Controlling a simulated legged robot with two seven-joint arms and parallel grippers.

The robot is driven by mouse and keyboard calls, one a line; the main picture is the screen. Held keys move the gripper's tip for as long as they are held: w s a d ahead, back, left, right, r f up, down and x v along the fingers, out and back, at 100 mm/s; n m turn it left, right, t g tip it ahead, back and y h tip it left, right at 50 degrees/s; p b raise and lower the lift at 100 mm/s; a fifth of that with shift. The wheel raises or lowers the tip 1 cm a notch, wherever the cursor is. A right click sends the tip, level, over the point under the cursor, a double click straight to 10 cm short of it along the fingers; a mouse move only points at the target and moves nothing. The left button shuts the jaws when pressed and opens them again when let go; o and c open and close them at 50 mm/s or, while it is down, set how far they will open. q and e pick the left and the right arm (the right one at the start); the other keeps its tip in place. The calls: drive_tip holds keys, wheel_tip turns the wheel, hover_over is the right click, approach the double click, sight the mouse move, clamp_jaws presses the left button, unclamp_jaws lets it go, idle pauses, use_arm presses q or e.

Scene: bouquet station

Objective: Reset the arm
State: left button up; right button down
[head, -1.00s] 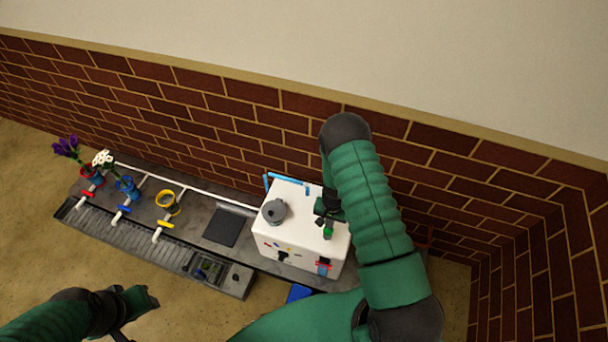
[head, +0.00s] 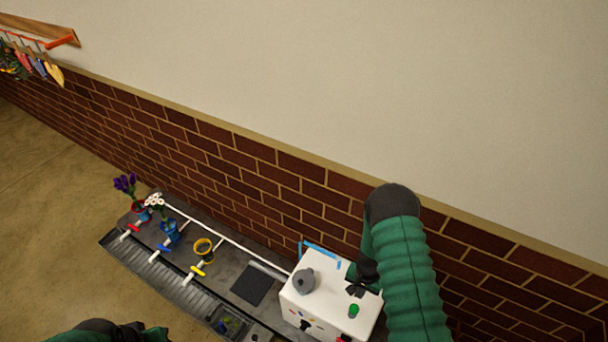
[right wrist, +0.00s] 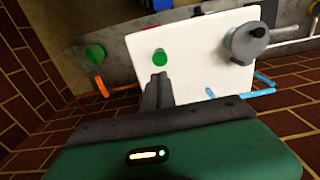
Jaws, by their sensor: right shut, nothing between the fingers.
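My right arm comes in from the lower right in the head view, and its gripper (head: 356,290) is over the right part of the white box (head: 318,308). In the right wrist view the right gripper (right wrist: 159,78) is shut and empty. Its fingertips are close to a green knob (right wrist: 160,58) on the white box's top; whether they touch it I cannot tell. The green knob also shows in the head view (head: 354,311). My left arm shows at the lower left edge of the head view, with its gripper out of frame.
A grey round-lidded piece (head: 305,281) stands on the white box. A brick wall (head: 250,180) runs behind.

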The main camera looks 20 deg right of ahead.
drive_tip(key=w+a+r+n+t+p, duration=0.15)
drive_tip(key=a+r, duration=0.25)
drive_tip(key=r, duration=0.5)
drive_tip(key=a+r+n, duration=0.3)
drive_tip(key=a+r, duration=0.1)
drive_tip(key=r, duration=0.6)
drive_tip(key=s+a+r+n, duration=0.2)
drive_tip(key=s+a+r, duration=0.1)
drive_tip(key=r, duration=0.3)
drive_tip(key=s+a+r+n+t, duration=0.1)
drive_tip(key=s+a+r+n, duration=0.2)
drive_tip(key=r, duration=0.4)
drive_tip(key=shift+s+a+n+p, duration=0.4)
drive_tip(key=shift+s+a, duration=0.1)
drive_tip(key=shift+s, duration=0.4)
